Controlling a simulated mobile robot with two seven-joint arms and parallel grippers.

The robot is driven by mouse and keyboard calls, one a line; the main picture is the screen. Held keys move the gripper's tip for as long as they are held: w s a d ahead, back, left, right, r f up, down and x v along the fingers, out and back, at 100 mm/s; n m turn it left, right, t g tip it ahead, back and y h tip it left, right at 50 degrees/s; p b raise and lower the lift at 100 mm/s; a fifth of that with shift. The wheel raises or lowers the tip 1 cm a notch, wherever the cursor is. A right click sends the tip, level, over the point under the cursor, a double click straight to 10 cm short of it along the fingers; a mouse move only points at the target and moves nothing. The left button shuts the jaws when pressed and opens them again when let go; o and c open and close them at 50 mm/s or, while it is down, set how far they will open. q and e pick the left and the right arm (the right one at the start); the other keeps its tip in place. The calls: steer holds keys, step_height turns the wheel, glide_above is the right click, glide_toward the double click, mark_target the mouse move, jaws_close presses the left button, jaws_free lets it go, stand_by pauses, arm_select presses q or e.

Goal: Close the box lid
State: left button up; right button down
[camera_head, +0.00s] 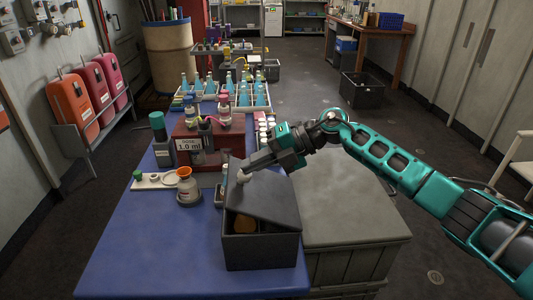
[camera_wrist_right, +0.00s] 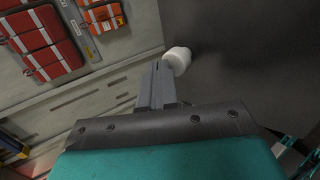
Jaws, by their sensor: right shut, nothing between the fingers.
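A dark grey box (camera_head: 262,252) stands at the right side of the blue table. Its lid (camera_head: 275,195) is tilted, with a gap along the front. Through the gap an orange-yellow round item (camera_head: 243,224) shows inside; the rest of the contents is hidden. My right gripper (camera_head: 246,170) is shut and empty at the lid's far left corner. A small white round piece (camera_head: 243,178) is by its fingertips; it also shows in the right wrist view (camera_wrist_right: 180,60), against the dark lid. I cannot tell whether fingers and lid touch. My left gripper is not in view.
Racks of blue bottles (camera_head: 245,95) are behind. A grey crate (camera_head: 350,215) adjoins on the right. The table's front left is clear.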

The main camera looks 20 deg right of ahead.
mark_target(240, 183)
steer(key=a+f, duration=0.2)
steer(key=w+a+f+b, duration=0.1)
steer(key=f, duration=0.1)
steer(key=shift+a+f, duration=0.2)
steer(key=shift+a, duration=0.15)
steer(key=shift+w+a+f, duration=0.1)
steer(key=shift+a+f, duration=0.15)
steer(key=shift+f, duration=0.25)
steer(key=shift+w+a+f, duration=0.1)
steer(key=shift+a+f, duration=0.15)
steer(key=shift+f, duration=0.25)
